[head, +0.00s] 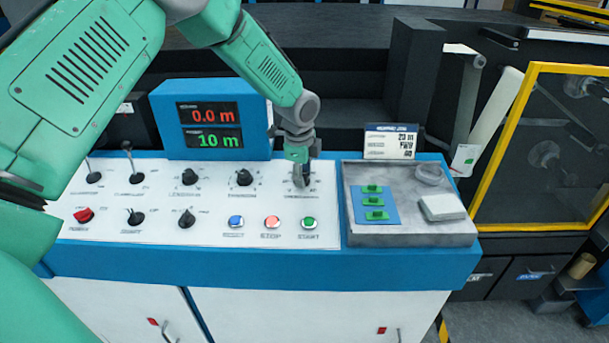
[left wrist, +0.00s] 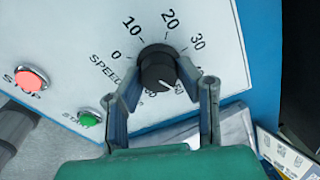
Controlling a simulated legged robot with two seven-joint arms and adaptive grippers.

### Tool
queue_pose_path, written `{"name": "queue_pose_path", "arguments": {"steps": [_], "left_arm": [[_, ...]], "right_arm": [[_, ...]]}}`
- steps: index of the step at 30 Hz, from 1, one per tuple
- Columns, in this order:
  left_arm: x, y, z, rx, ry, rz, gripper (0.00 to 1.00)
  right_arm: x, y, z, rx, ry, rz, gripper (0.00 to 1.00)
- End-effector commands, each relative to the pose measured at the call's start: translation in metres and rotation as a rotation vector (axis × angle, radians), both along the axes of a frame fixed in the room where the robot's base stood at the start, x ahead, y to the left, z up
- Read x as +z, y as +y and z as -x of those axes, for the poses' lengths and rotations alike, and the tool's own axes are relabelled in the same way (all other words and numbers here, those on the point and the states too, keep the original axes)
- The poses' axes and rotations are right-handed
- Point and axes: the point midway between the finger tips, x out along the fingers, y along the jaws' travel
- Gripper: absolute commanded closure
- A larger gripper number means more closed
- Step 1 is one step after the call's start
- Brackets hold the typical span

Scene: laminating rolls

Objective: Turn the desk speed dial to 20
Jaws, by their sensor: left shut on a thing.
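The speed dial (left wrist: 158,68) is a round black knob on the white panel, with SPEED printed beside it. In the left wrist view, 0, 10, 20 and 30 curve around it. A pale mark shows on its lower right side, away from the 20; its exact reading is unclear. My left gripper (left wrist: 157,78) is shut on the dial, one finger on each side. In the head view my left gripper (head: 301,174) comes down on the dial at the panel's right end and covers most of it. My right gripper is not in view.
Green START (head: 309,223), red STOP (head: 272,222) and blue (head: 236,221) buttons sit in front of the dial. Another black knob (head: 244,177) is to its left. The display (head: 209,124) reads 0.0 m and 10 m. A grey tray (head: 408,232) lies to the right.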

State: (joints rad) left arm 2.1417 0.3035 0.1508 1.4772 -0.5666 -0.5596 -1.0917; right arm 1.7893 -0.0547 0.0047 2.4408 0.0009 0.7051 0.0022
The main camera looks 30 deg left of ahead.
Motion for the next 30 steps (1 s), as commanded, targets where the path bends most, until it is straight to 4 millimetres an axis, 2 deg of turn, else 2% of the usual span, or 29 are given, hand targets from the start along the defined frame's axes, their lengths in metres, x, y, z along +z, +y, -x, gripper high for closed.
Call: {"name": "queue_pose_path", "arguments": {"steps": [4,5,6,15,19,23,30], "left_arm": [[0.001,0.004,-0.001,0.003,-0.004,-0.005,0.99],[0.001,0.004,-0.001,0.003,-0.004,-0.005,0.63],[0.001,0.004,-0.001,0.003,-0.004,-0.005,0.51],[0.001,0.001,0.0,0.001,-0.003,-0.001,0.51],[0.01,0.001,0.001,0.001,-0.003,-0.001,0.51],[0.032,0.0,0.004,0.001,-0.006,-0.002,0.51],[0.081,0.0,0.012,0.002,-0.004,-0.001,0.51]], "right_arm": [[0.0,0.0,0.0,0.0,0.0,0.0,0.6],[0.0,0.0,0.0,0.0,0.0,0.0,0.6],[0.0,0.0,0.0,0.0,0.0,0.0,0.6],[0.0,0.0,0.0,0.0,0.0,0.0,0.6],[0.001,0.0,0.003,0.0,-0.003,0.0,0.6],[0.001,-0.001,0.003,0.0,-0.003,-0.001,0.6],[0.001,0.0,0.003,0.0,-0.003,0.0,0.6]]}}
